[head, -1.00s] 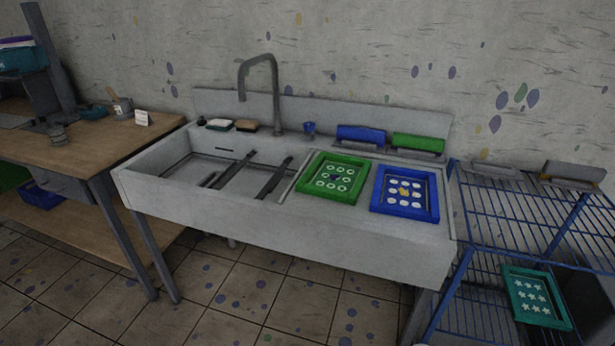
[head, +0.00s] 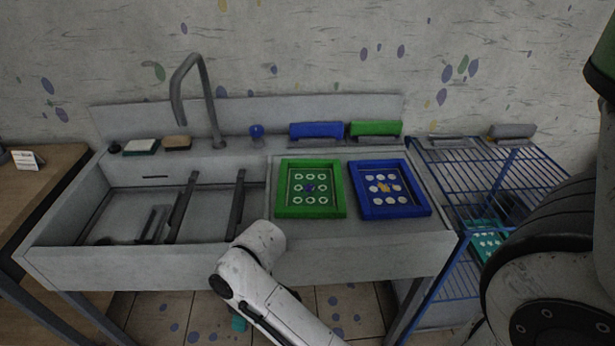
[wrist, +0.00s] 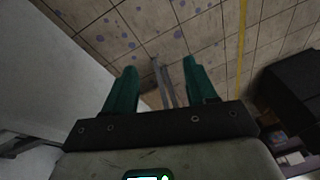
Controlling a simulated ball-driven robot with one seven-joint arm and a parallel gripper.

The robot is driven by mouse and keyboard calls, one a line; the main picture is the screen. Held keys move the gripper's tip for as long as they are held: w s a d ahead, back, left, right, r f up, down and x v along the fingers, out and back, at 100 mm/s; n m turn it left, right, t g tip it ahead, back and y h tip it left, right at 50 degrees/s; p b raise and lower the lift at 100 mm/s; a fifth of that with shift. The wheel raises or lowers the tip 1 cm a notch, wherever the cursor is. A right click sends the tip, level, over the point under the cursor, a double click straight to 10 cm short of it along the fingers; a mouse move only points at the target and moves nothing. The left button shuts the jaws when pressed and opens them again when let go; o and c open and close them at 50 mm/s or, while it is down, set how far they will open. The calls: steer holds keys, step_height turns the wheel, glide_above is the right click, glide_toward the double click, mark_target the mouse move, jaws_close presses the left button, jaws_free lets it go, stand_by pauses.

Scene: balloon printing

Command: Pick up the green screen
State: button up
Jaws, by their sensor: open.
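The green screen (head: 310,211) is a square green frame with rings printed in its middle and a small dark purple mark. It lies flat on the sink's right drainboard, left of the blue screen (head: 389,209). My gripper shows in the wrist view (wrist: 158,80) with two teal fingers spread apart and nothing between them. The wrist view faces the tiled floor, and the green screen is not in it. In the head view my white arm reaches up in front of the sink's front edge, below the screen, and the gripper fingers are mostly hidden.
The sink basin (head: 120,205) with dark bars lies to the left, with a tap (head: 190,75) behind. Blue and green squeegee-like tools (head: 316,130) rest on the back ledge. A blue wire rack (head: 440,155) with a teal screen (head: 488,243) stands right.

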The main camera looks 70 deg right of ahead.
steer(key=shift+n+h, duration=0.6)
steer(key=shift+n, duration=0.3)
steer(key=w+d+r+p, duration=0.1)
steer(key=d+r, duration=0.2)
steer(key=d, duration=0.2)
steer(key=w+d+r+p, duration=0.1)
steer(key=d+r+p, duration=0.1)
steer(key=d+r, duration=0.2)
steer(key=w+d+r+p, duration=0.1)
steer(key=d+r, duration=0.2)
steer(key=d, duration=0.5)
steer(key=shift+w+r, duration=0.1)
steer(key=shift+r, duration=0.05)
steer(key=s+d+r+g+p, duration=0.1)
steer(key=s+d+r+p, duration=0.2)
steer(key=d, duration=0.5)
steer(key=r+g, duration=0.1)
glide_above(311, 209)
steer(key=shift+h, duration=0.4)
step_height(311, 209, down, 5)
steer(key=b, duration=0.4)
steer(key=shift+a+f+b, duration=0.1)
steer(key=shift+a+b, duration=0.05)
steer(key=shift+b, duration=0.15)
steer(key=shift+f+p, duration=0.6)
steer(key=shift+f, duration=1.95)
steer(key=shift+c, duration=0.2)
jaws_close()
